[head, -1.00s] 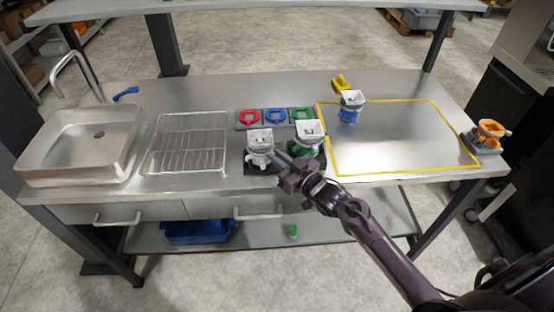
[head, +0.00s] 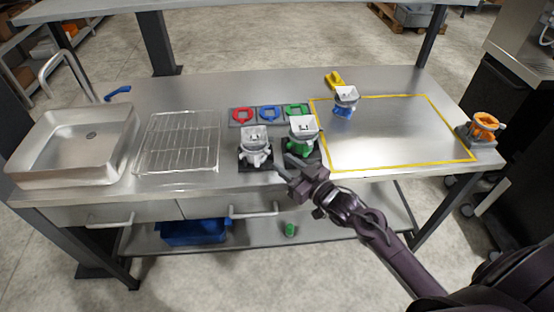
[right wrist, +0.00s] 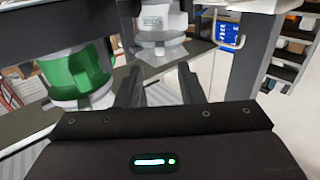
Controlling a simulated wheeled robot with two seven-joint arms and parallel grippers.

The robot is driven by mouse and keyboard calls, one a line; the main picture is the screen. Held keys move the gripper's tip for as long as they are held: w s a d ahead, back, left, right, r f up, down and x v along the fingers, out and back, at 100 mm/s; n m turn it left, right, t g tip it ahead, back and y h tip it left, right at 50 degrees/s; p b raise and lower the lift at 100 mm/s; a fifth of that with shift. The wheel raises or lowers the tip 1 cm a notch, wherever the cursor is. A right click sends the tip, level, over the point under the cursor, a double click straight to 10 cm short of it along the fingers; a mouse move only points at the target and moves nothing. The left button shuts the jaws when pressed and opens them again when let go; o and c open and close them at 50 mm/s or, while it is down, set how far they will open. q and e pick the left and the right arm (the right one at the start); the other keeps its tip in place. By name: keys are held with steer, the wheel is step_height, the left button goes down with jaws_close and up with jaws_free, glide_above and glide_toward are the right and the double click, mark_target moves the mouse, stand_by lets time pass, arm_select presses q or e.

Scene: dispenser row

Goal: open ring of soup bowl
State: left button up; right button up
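A white dispenser (head: 255,147) stands on a dark base near the bench's front edge, and it shows beyond my fingers in the right wrist view (right wrist: 158,28). A green-and-white dispenser (head: 302,138) stands just right of it; its green part (right wrist: 75,75) is at the left in the right wrist view. No soup bowl label is readable. My right gripper (head: 284,166) is open, its fingers apart and empty. It is in front of the gap between these two dispensers, apparently touching neither. My left gripper is not in view.
Red (head: 243,115), blue (head: 269,113) and green (head: 296,110) ring-shaped pieces lie behind the dispensers. A blue dispenser (head: 345,108) and a yellow piece (head: 334,80) stand back right, an orange dispenser (head: 485,127) far right. A wire rack (head: 178,142) and sink (head: 75,145) are left. The yellow-outlined area is mostly clear.

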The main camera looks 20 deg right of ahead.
mark_target(267, 149)
steer(key=shift+v, duration=1.2)
steer(key=shift+r, duration=0.15)
steer(key=w+a+g+p, duration=0.1)
steer(key=w, duration=0.1)
steer(key=w+a+g+h+p, duration=0.1)
steer(key=w, duration=0.2)
steer(key=w+a+g+p, duration=0.1)
steer(key=w+g, duration=0.1)
steer(key=shift+w+r+h, duration=0.2)
steer(key=shift+r+h, duration=0.2)
steer(key=shift+c, duration=0.3)
jaws_close()
